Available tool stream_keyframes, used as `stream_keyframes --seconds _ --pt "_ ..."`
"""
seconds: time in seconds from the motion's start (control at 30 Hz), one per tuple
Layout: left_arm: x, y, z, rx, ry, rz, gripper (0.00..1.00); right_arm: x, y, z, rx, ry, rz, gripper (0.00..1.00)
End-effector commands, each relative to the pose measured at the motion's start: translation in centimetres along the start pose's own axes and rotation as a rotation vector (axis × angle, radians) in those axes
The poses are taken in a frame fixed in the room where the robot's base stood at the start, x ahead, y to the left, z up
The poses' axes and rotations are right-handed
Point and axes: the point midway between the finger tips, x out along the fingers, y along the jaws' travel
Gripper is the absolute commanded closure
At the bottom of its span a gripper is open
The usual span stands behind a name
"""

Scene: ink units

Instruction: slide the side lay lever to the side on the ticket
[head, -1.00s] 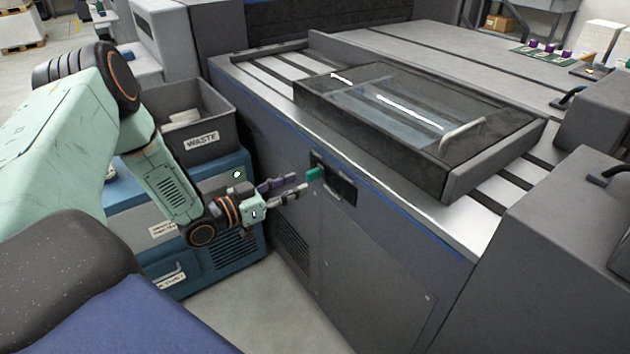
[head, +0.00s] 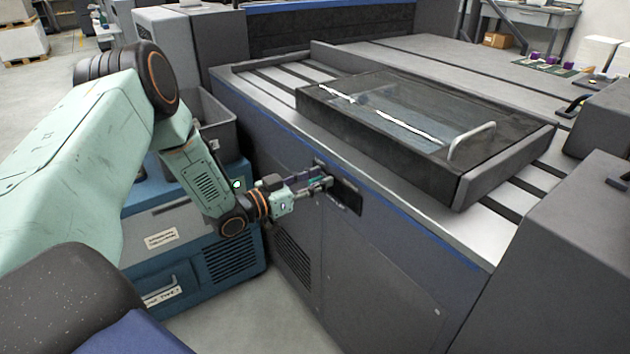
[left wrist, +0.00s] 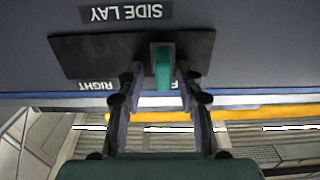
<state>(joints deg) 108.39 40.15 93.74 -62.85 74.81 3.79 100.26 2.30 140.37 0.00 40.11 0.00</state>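The side lay lever (left wrist: 163,68) is a teal tab on a black plate (left wrist: 95,57) under an upside-down SIDE LAY label (left wrist: 126,13). In the left wrist view it stands toward the plate's right end, away from the word RIGHT (left wrist: 95,85); the other word is mostly hidden. The plate (head: 347,196) is on the press's side in the head view. My left gripper (head: 322,182) is at it, its fingers (left wrist: 161,77) on either side of the lever, seemingly with small gaps. The right gripper is out of view. I see no readable ticket.
Above the plate, a glass-topped frame with a handle (head: 471,143) lies on the press bed (head: 428,223). A blue cabinet (head: 190,240) and a grey bin (head: 217,122) stand close to my left arm. Clear floor (head: 262,318) shows below.

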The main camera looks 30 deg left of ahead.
Motion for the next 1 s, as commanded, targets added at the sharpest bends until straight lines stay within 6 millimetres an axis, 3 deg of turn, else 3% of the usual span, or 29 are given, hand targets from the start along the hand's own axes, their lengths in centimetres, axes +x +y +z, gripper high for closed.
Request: stream_keyframes --seconds 0.47,0.87,1.0 --pt "-0.1 -0.2 0.0 0.001 0.0 -0.001 1.0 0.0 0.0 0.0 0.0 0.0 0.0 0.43" --pt "-0.1 -0.1 -0.1 0.001 0.002 -0.001 1.0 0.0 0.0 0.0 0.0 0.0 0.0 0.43" --pt "0.0 1.1 -0.1 -0.002 0.0 0.002 1.0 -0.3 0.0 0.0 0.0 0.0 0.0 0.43"
